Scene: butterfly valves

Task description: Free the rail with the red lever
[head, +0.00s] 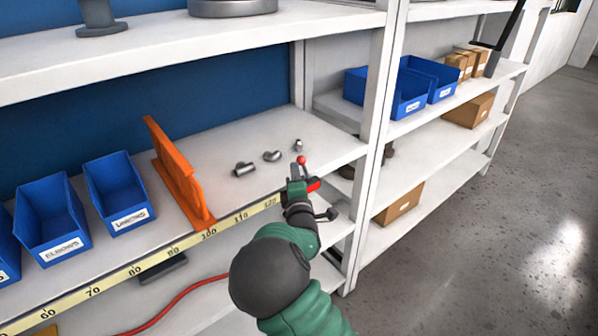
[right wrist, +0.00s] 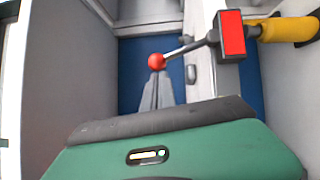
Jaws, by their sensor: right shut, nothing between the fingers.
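A lever with a red ball knob (head: 301,160) is at the shelf's front edge, near the right end of the yellow numbered strip (head: 150,262). In the right wrist view the red knob (right wrist: 157,61) sits on a thin metal rod running right to a dark block with a red face (right wrist: 232,36). A yellow bar (right wrist: 288,30) extends right from that block. My right gripper (head: 299,172) is shut and empty. Its fingertips (right wrist: 157,75) appear right at the knob; whether they touch cannot be told. Which part is the rail is unclear. My left gripper is out of view.
An orange upright divider (head: 178,175) stands on the shelf left of the gripper. Small metal pipe fittings (head: 245,169) lie behind the gripper. Blue bins (head: 118,190) are at left. A white shelf post (head: 378,120) stands close on the right.

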